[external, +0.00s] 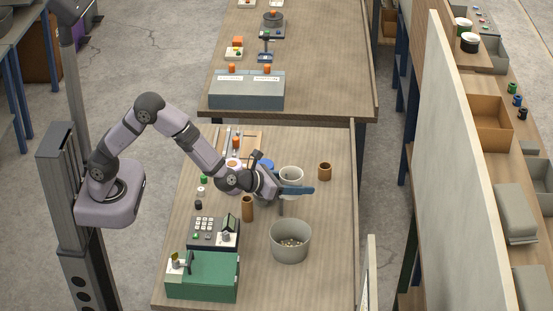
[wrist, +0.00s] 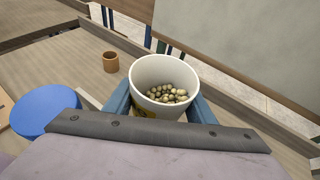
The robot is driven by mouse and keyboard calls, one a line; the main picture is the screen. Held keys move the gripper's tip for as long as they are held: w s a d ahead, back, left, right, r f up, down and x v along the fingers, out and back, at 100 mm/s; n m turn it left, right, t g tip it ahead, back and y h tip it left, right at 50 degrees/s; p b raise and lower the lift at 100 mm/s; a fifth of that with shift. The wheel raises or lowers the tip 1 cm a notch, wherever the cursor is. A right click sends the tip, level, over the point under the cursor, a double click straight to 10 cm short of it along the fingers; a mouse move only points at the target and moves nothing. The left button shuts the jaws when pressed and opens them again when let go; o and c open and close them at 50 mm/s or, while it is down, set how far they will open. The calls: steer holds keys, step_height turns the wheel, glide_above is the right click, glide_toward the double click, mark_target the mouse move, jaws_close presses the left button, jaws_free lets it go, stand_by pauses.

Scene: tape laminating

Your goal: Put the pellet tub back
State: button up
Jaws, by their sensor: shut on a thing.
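The pellet tub is a white round tub (external: 291,174) with an open top. In the wrist view the tub (wrist: 150,70) holds a layer of tan pellets (wrist: 170,93), and part of a yellow label shows low on its front. My gripper (external: 295,189) is shut on the tub, with a blue finger on each side of it in the wrist view. The tub looks roughly upright. Its lower part is hidden by the fingers, so I cannot tell whether it touches the bench.
A grey bucket (external: 290,243) with pellets stands in front of my gripper. Brown cups stand at right (external: 324,171) and left (external: 247,209). A blue round thing (wrist: 45,106) is left of the tub. A keypad device (external: 207,231) and green box (external: 204,279) occupy the front left.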

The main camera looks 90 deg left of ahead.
steer(key=w+a+r+n+g+y+b, duration=0.2)
steer(key=w+a+r+n+y, duration=0.1)
steer(key=w+a, duration=0.2)
steer(key=n+g+y+b, duration=0.3)
steer(key=n+g+b, duration=0.1)
steer(key=n+g, duration=0.1)
glide_above(321, 196)
steer(key=shift+w+f, duration=0.1)
steer(key=shift+f, duration=1.6)
steer(key=shift+f, duration=0.15)
steer(key=shift+f+p, duration=0.4)
steer(key=shift+f, duration=4.45)
steer(key=shift+f, duration=0.15)
steer(key=shift+f, duration=0.1)
steer(key=o, duration=1.1)
